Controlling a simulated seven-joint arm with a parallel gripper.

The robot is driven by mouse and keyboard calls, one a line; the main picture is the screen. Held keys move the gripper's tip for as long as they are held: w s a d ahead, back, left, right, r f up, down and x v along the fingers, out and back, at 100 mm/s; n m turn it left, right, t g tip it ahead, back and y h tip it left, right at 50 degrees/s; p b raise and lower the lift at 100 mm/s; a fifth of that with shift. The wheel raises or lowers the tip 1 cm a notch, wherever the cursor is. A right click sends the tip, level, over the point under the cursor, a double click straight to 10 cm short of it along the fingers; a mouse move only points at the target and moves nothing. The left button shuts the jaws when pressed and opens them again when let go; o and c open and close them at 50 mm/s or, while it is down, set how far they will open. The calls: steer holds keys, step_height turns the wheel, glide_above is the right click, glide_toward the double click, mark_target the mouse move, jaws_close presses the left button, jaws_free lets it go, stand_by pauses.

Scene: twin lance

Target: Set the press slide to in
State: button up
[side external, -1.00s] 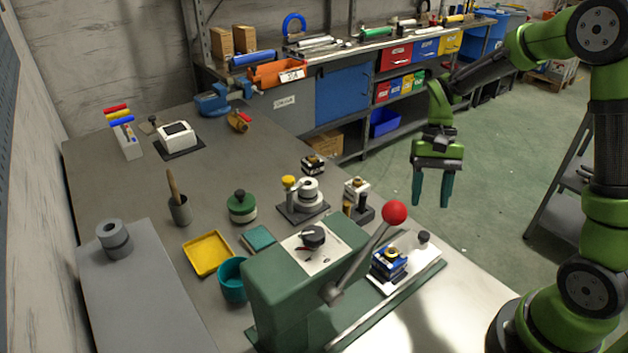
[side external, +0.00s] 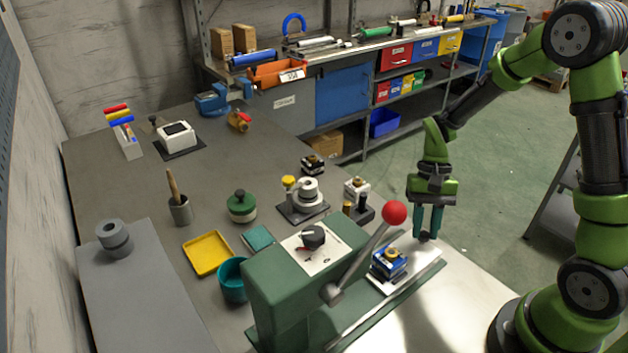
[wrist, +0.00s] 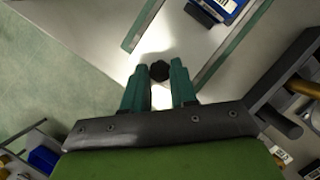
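The green press (side external: 300,285) stands on the bench with a red-balled lever (side external: 394,213). Its slide is a white plate (side external: 385,284) on a green base, carrying a blue block (side external: 389,263) with a brass-coloured top. The slide sticks out from the press toward my gripper. A black knob (wrist: 159,71) sits at the slide's outer end. My gripper (side external: 429,236) points down over that end, its two teal fingers either side of the knob. In the wrist view, narrow gaps seem to show between knob and fingertips; firm contact is not visible.
The lever rises close to the left of my gripper. A dark fixture with brass pins (side external: 358,208) stands behind the slide, and a round-topped fixture (side external: 304,196) stands farther left. The bench front at right is bare.

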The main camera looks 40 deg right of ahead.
mark_target(381, 261)
jaws_close()
steer(key=a, duration=1.3)
steer(key=shift+a, duration=0.35)
steer(key=shift+o, duration=1.7)
jaws_free()
steer(key=shift+o, duration=1.4)
steer(key=shift+d, duration=0.1)
steer(key=shift+r, duration=0.1)
steer(key=v, duration=1.6)
steer(key=shift+r, duration=0.35)
